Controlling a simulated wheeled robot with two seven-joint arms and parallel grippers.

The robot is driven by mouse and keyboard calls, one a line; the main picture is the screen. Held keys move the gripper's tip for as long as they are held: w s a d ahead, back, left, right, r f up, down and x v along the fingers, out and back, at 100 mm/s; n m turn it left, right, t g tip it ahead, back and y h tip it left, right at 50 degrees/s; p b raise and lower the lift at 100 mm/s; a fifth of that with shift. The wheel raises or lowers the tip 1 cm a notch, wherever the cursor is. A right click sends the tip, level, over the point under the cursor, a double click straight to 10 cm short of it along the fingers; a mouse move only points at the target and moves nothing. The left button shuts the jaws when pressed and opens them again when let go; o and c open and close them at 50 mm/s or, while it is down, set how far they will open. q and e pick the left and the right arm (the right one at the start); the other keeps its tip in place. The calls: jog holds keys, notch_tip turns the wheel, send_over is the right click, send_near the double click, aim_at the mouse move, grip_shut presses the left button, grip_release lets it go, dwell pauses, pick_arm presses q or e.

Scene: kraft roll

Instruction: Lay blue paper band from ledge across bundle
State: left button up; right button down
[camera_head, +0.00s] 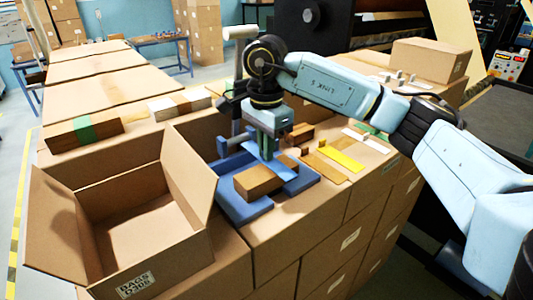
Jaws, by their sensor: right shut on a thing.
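A brown bundle (259,182) lies in a blue cradle (240,208) on top of the stacked cartons. My right gripper (267,157) points down just behind the bundle, over the cradle. It is shut on a thin blue piece, which looks like the blue paper band; the fingers and the cradle's similar blue make its outline hard to tell. I cannot tell whether the band touches the bundle. A yellow strip (341,158) and a brown strip (325,168) lie flat to the right of the cradle. My left gripper is not in view.
An open carton (135,262) stands at the front left, close to the cradle. A bundle with a green band (85,131) and one with a white band (180,105) lie behind it. A closed box (430,61) stands at the back right.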

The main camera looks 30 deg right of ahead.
notch_tip(320, 180, down, 2)
jog(key=shift+s+f+p, duration=0.1)
jog(key=shift+f+p, duration=0.05)
jog(key=shift+p, duration=0.25)
jog(key=shift+f, duration=0.3)
jog(key=c, duration=2)
grip_release()
jog(key=shift+f+b, duration=0.1)
jog(key=shift+b, duration=0.2)
jog(key=shift+c, duration=0.2)
jog(key=o, duration=0.5)
jog(key=shift+c, duration=0.2)
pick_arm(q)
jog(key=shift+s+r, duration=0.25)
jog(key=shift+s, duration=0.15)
pick_arm(e)
jog(key=shift+r, duration=0.5)
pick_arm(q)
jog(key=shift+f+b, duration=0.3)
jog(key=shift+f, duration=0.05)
pick_arm(e)
notch_tip(320, 180, up, 12)
jog(key=shift+f, duration=0.25)
